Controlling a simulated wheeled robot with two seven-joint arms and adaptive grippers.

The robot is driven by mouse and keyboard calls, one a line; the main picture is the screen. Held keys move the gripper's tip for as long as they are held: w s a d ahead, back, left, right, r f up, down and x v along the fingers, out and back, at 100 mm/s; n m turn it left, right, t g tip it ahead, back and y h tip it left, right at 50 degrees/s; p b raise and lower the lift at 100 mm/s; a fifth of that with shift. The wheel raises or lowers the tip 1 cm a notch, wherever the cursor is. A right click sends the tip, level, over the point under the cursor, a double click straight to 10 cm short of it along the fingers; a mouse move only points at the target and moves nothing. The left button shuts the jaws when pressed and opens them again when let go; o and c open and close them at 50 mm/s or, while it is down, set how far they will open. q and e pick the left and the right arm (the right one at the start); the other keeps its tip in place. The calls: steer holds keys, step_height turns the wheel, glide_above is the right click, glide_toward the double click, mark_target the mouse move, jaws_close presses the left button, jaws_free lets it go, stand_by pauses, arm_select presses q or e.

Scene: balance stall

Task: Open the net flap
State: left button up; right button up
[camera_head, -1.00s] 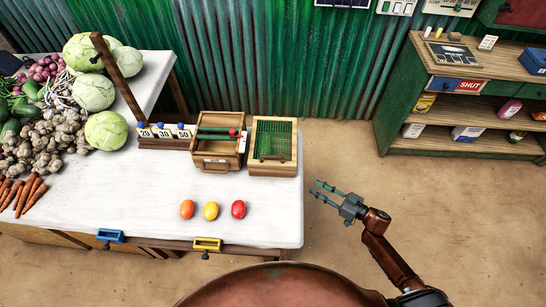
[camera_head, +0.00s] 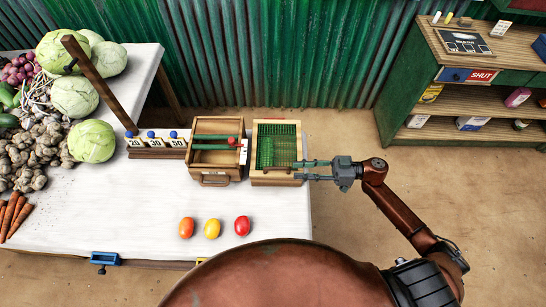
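The net flap (camera_head: 290,138) is a green mesh lying over a wooden-framed box (camera_head: 277,182) near the right end of the white table. The mesh looks closed over the box. My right gripper (camera_head: 300,170) is open, with its two fingers pointing left at the box's front right corner. My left gripper is not in view.
A wooden box with green bars (camera_head: 215,174) stands just left of the net box. Several numbered tags with blue knobs (camera_head: 151,141) stand further left. Orange, yellow and red fruits (camera_head: 242,226) lie in front. Cabbages (camera_head: 75,97) and other vegetables fill the left side.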

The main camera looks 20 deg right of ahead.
mark_target(285, 168)
steer(key=shift+w, duration=0.2)
steer(key=shift+w+a, duration=0.15)
steer(key=shift+a, duration=0.1)
steer(key=x, duration=0.7)
steer(key=shift+w+a, duration=0.1)
steer(key=shift+a, duration=0.15)
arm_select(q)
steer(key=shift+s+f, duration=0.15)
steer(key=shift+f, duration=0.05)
arm_select(e)
jaws_close()
